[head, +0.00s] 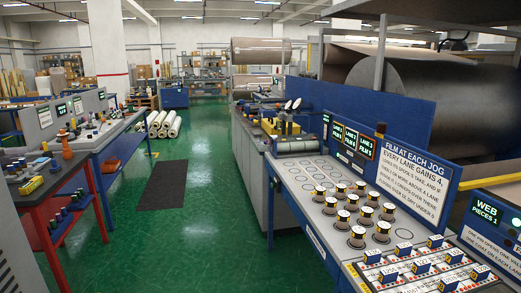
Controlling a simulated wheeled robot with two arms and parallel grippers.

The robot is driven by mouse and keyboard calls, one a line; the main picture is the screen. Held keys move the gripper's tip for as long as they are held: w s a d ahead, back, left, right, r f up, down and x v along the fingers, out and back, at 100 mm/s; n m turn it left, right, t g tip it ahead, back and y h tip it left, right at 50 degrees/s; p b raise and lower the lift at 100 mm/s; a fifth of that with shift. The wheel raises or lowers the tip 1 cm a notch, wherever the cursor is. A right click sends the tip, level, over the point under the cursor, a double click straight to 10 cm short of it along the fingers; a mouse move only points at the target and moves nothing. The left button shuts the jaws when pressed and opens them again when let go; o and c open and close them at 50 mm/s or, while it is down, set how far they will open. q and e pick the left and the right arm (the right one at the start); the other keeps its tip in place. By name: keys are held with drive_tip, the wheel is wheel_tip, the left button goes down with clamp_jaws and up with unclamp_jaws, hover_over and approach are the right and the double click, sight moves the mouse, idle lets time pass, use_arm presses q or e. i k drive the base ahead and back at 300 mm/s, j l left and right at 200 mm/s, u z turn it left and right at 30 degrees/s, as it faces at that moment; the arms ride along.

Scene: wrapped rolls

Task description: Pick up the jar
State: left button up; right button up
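I cannot pick out a jar for certain in the head view. Small items stand on the blue-legged bench (112,133) at the left, too small to identify. An orange upright object (67,152) stands near the red-framed cart (75,208); I cannot tell whether it is a jar. Neither of my grippers is in view.
A sloped grey panel (300,185) at the right holds several spools (357,237) and blue-topped blocks. Large dark rolls (420,90) lie behind it. White rolls (165,124) lie on the floor farther back. The green floor (205,190) between the benches is clear, with a dark mat (170,183).

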sight(263, 137)
drive_tip(key=i+u, duration=0.3)
drive_tip(key=i, duration=1.3)
